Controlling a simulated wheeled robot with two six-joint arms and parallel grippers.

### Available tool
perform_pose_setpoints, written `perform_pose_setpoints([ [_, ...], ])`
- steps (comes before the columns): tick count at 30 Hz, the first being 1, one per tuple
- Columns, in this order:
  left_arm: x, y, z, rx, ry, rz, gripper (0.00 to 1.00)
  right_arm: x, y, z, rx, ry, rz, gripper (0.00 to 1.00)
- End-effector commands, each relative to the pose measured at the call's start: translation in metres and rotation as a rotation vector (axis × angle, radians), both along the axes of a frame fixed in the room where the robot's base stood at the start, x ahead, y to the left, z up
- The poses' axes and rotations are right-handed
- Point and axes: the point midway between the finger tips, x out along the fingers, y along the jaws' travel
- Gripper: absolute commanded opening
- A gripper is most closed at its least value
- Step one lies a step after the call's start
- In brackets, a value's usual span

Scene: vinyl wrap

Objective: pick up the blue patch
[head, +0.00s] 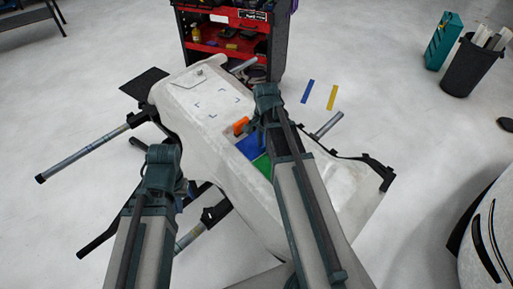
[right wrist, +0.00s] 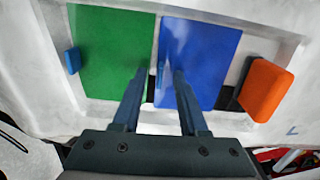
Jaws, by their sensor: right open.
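The blue patch (right wrist: 208,62) lies flat in a shallow recess of the white panel, beside the green patch (right wrist: 112,48). In the head view the blue patch (head: 251,146) is partly covered by my right arm. My right gripper (right wrist: 160,76) is open and empty over the patches. Whether the fingertips touch anything is unclear. My left arm is at the panel's left side in the head view; its gripper's fingers are not clear.
An orange block (right wrist: 265,90) stands right of the blue patch, and a small blue piece (right wrist: 72,60) lies left of the green one. The white panel (head: 185,95) rests on a stand with protruding bars. A red tool cart (head: 225,55) stands behind it.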

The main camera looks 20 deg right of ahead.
Motion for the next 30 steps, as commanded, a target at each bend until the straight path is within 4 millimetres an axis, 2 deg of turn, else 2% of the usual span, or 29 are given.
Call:
perform_pose_setpoints([
  [3,0.0,0.0,0.0013,0.0,0.0,0.0,0.0,-0.0001,0.0,0.0013,0.0,0.0,0.0,0.42],
  [4,0.0,0.0,0.0013,0.0,0.0,0.0,0.0,0.0,0.0,0.0013,0.0,0.0,0.0,0.39],
  [9,0.0,0.0,0.0013,0.0,0.0,0.0,0.0,0.0,0.0,0.0013,0.0,0.0,0.0,0.08],
  [11,0.0,0.0,0.0013,0.0,0.0,0.0,0.0,0.0,0.0,0.0013,0.0,0.0,0.0,0.0],
  [25,0.0,0.0,0.0017,0.0,0.0,0.0,0.0,0.0,0.0,0.0018,0.0,0.0,0.0,0.0],
  [30,0.0,0.0,0.0081,0.0,0.0,0.0,0.0,0.0,0.0,0.0081,0.0,0.0,0.0,0.0],
])
